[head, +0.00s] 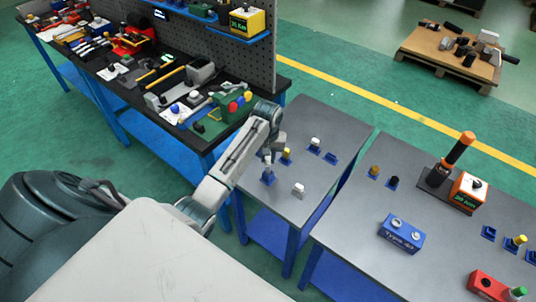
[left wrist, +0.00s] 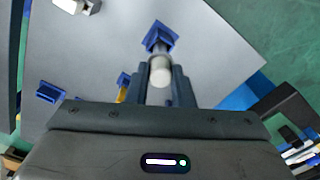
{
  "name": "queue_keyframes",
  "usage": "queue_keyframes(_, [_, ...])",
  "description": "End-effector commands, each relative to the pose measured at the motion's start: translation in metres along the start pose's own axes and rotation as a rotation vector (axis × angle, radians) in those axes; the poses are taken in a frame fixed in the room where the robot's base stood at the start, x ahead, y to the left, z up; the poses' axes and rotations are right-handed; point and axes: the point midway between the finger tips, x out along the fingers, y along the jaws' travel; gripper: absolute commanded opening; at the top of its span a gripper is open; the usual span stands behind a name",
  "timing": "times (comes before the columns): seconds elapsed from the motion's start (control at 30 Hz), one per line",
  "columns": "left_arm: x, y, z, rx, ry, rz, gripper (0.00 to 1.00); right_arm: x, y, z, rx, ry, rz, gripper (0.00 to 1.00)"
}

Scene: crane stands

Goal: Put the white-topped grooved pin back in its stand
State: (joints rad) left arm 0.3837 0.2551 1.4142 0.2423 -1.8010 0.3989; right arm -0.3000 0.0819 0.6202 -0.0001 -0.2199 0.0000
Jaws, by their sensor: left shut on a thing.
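My left gripper (head: 268,157) is over the grey table and shut on the white-topped pin, whose white top (left wrist: 160,70) shows between the fingers (left wrist: 160,88) in the left wrist view. The pin's grey shaft reaches toward a blue stand (left wrist: 160,36), which shows in the head view (head: 268,179) right below the gripper. The pin's lower end lines up with this stand; I cannot tell if it is inside or just above. The grooves are not clear. My right gripper is not in view.
A yellow pin (head: 287,152) stands close behind the gripper in a blue stand. A white-topped piece (head: 315,141) and an empty blue stand (head: 331,158) are farther right. A white piece (head: 299,189) sits nearer the front. A cluttered workbench (head: 222,138) borders the left.

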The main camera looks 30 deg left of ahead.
Motion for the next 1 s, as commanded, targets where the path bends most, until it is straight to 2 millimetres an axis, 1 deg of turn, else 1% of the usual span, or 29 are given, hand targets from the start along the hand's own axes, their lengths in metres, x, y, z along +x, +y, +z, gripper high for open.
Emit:
queue_keyframes(0.43, [0.019,0.0,0.0,0.0,0.0,0.0,0.0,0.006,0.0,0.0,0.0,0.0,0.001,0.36])
queue_keyframes(0.47, [0.018,0.0,0.0,0.0,0.0,0.0,0.25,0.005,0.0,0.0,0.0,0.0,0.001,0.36])
queue_keyframes(0.5, [0.018,0.0,0.0,0.0,0.0,0.0,0.33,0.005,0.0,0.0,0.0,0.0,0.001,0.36])
queue_keyframes(0.57, [0.018,0.0,0.0,0.0,0.0,0.0,0.44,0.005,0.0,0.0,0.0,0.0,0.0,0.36])
queue_keyframes(0.6, [0.018,0.0,0.0,0.0,0.0,0.0,0.46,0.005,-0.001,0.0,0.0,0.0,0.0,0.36])
queue_keyframes(1.0, [0.017,0.0,0.0,0.0,-0.001,0.0,0.46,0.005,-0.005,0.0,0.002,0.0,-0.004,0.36])
